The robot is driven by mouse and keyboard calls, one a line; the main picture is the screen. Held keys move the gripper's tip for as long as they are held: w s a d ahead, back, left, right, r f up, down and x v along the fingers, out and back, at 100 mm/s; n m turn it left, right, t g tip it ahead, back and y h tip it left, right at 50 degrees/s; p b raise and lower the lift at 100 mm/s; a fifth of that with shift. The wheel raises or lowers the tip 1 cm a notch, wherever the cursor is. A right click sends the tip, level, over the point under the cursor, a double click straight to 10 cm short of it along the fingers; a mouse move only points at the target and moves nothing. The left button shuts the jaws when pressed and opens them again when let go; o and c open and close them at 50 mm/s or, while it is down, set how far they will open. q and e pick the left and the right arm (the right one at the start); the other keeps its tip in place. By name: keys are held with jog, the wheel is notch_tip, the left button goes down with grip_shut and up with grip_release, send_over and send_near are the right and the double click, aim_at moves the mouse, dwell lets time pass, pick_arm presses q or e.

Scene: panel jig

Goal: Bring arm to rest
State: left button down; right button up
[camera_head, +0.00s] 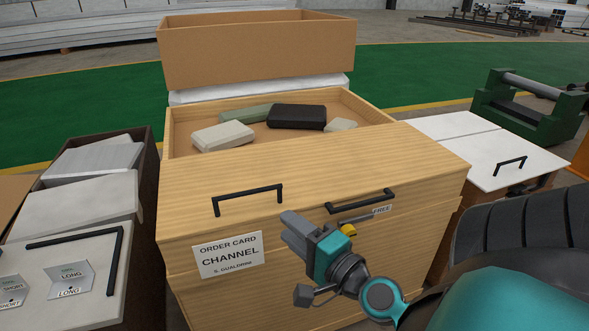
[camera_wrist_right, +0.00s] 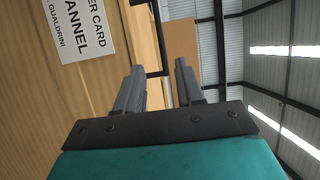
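My right gripper (camera_head: 290,224) is in front of the wooden drawer cabinet (camera_head: 220,292), its grey fingers pointing up and to the left. It is beside the order card (camera_head: 228,255) reading "CHANNEL" and below the two black handles. In the right wrist view my right gripper (camera_wrist_right: 158,78) has its two fingers apart with nothing held between them. The order card (camera_wrist_right: 82,28) shows at the upper left there. I see no contact between the fingers and the cabinet, though the exact gap is hard to tell. My left gripper is not in view.
An open wooden tray (camera_head: 365,107) holding several blocks is behind the cabinet top, with a cardboard box (camera_head: 258,55) beyond. A black handle (camera_head: 247,199) stands out near my gripper. A bin (camera_head: 148,185) with pale panels is left; a white-topped unit (camera_head: 450,125) is right.

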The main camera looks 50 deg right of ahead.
dwell(0.6)
